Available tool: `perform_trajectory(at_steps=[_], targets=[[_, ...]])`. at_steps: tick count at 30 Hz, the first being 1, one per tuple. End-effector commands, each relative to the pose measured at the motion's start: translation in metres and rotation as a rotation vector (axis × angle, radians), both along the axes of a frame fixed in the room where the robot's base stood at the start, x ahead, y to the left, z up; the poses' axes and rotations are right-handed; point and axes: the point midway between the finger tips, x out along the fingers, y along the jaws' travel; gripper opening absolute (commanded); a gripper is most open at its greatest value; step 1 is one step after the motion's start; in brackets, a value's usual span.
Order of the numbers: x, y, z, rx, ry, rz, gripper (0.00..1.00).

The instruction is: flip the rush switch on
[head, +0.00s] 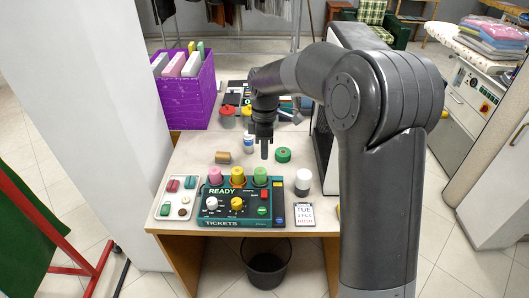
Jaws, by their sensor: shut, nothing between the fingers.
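A teal control box (222,220) marked READY and TICKETS sits at the front of the table. On its face are a white knob (211,203), a yellow knob (237,204) and small red and green buttons (263,203). I cannot make out which control is the rush switch or how it is set. Pink, yellow and green pegs (238,176) stand along the box's back edge. My gripper (264,154) points down above the table, behind the box and apart from it, shut and empty.
A white tray (165,210) of small pieces lies left of the box. A white-and-black jar (303,182) and a printed card (304,214) are to its right. A green round tin (283,155) and a brown spool (223,157) lie near my gripper. A purple crate (183,101) stands at back left.

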Motion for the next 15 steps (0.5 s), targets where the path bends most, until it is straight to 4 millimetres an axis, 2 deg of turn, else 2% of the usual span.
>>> perform_trajectory(at_steps=[6, 15], targets=[[-0.014, 0.001, 0.001, 0.0, 0.0, 0.0, 0.0], [-0.014, 0.001, -0.001, 0.0, 0.001, 0.001, 0.0]])
